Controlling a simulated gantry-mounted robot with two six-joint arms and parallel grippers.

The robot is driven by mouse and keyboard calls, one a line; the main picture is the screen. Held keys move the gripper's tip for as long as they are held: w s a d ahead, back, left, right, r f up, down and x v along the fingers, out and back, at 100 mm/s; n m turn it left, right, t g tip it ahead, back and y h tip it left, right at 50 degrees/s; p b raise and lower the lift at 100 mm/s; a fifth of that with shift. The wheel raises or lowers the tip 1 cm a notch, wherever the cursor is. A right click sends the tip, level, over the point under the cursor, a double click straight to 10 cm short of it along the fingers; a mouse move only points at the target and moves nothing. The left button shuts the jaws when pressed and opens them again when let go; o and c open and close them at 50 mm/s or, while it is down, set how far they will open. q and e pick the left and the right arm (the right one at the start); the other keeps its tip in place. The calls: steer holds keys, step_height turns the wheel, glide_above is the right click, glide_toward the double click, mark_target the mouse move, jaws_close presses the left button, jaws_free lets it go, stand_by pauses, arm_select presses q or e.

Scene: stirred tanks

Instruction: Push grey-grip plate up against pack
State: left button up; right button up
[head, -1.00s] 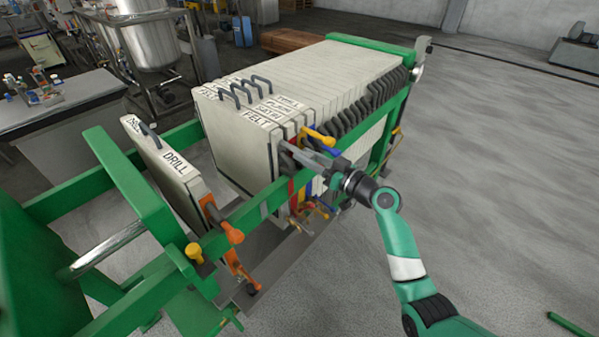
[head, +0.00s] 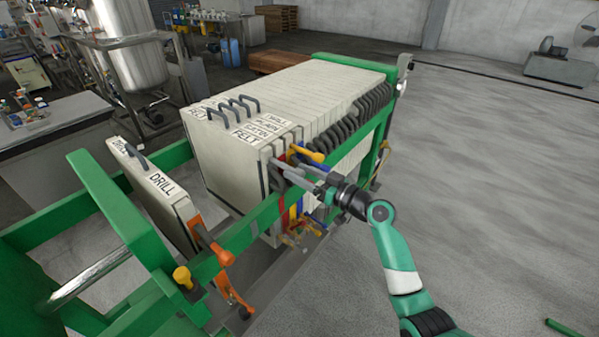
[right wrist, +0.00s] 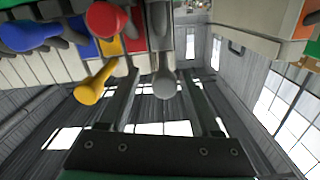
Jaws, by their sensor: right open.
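The grey-grip plate (head: 228,172), lettered FELT, is the pale front plate of the row, standing upright. Its top looks very close to the pack (head: 335,85); I cannot tell if they touch. Its grey grip (right wrist: 163,84) shows in the right wrist view, between my two dark fingers. My right gripper (head: 280,173) is open at the plate's right side by the rail, with the fingers on either side of the grip. Contact is not clear. My left gripper is not in view.
The DRILL plate (head: 158,185) with orange grips stands apart at the left, with a clear gap before the FELT plate. Red, yellow and blue grips (right wrist: 108,20) crowd beside the grey one. A green rail (head: 245,222) runs under my right gripper.

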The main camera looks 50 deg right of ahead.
steer(key=s+p, duration=0.4)
steer(key=s, duration=0.7)
steer(key=shift+d+p, duration=0.25)
steer(key=shift+p, duration=0.15)
